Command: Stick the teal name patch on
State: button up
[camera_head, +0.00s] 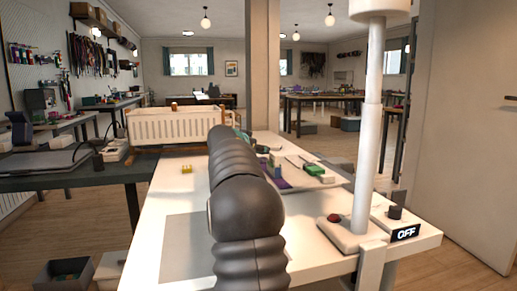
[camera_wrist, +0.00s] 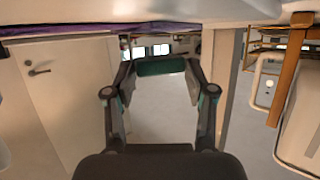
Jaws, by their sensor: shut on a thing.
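The teal name patch (camera_wrist: 162,68) shows in the wrist view as a dark teal strip between the fingertips. My gripper (camera_wrist: 160,75) is shut on it, with a finger at each end. No writing on the patch can be made out. In the head view my dark arm hides the gripper and most of the patch. The place where the patch belongs cannot be told from these frames. A purple strip (camera_wrist: 90,27) runs along a pale surface at the top of the wrist view, apart from the gripper.
The table's front left is clear.

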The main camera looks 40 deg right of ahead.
jog(key=shift+w+a+f+b, duration=0.1)
jog(key=shift+w+f+b, duration=0.2)
jog(key=shift+f, duration=0.4)
jog(key=shift+w+a+f+b, duration=0.15)
jog(key=shift+f+b, duration=0.2)
jog(key=shift+f, duration=0.3)
jog(key=o, duration=1.1)
jog(key=shift+o, duration=0.2)
jog(key=shift+s+a+b, duration=0.15)
jog(key=shift+a+b, duration=0.3)
jog(key=shift+a, duration=0.15)
jog(key=shift+b+v, duration=0.8)
jog(key=shift+v, duration=0.95)
jog(key=shift+s+a+r, duration=0.15)
jog(key=shift+a+r, duration=0.1)
jog(key=shift+a, duration=0.15)
jog(key=shift+r, duration=0.15)
jog(key=shift+s+d+r, duration=0.1)
jog(key=shift+r, duration=0.05)
